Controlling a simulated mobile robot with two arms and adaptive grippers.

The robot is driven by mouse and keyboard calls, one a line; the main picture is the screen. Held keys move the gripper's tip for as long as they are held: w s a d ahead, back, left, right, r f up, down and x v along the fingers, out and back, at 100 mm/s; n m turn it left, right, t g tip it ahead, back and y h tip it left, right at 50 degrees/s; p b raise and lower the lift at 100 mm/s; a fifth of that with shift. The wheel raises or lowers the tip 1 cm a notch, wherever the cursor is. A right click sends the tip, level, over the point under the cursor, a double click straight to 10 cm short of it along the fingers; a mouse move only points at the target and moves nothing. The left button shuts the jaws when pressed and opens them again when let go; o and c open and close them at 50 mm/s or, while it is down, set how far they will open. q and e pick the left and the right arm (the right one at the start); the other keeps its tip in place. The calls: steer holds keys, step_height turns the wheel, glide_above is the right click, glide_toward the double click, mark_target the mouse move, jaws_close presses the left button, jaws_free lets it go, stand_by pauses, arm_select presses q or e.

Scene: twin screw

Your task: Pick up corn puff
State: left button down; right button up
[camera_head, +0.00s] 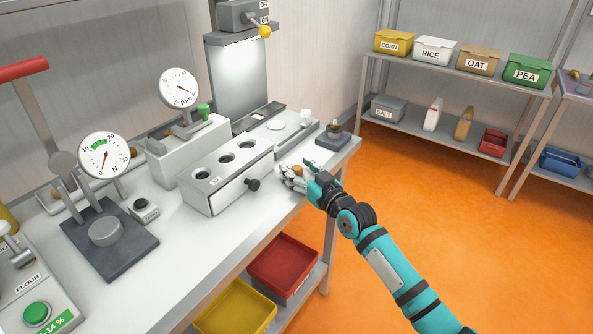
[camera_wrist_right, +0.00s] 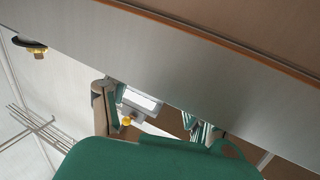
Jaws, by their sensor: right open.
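My right gripper (camera_head: 294,180) is at the right edge of the white bench, just right of the grey block with round holes, and is open. A small orange-brown piece (camera_head: 297,169), which may be the corn puff, shows right by its fingers on the far side. I cannot tell whether it lies between them. In the right wrist view the fingers of the gripper (camera_wrist_right: 158,115) stand apart, with no puff clearly visible between them. My left gripper is not in view.
The grey block (camera_head: 228,181) with a black knob stands close left of the gripper. A small dark stand (camera_head: 333,140) is behind it. Dial gauges stand farther left. Red (camera_head: 284,262) and yellow (camera_head: 236,306) trays lie below. Labelled bins, including CORN (camera_head: 393,43), stand on the back shelf.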

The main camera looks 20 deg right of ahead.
steer(key=shift+w+a, duration=0.1)
steer(key=shift+w, duration=0.25)
steer(key=shift+s, duration=0.1)
steer(key=shift+c, duration=0.4)
steer(key=c, duration=0.8)
steer(key=shift+r, duration=0.1)
steer(key=shift+c, duration=0.3)
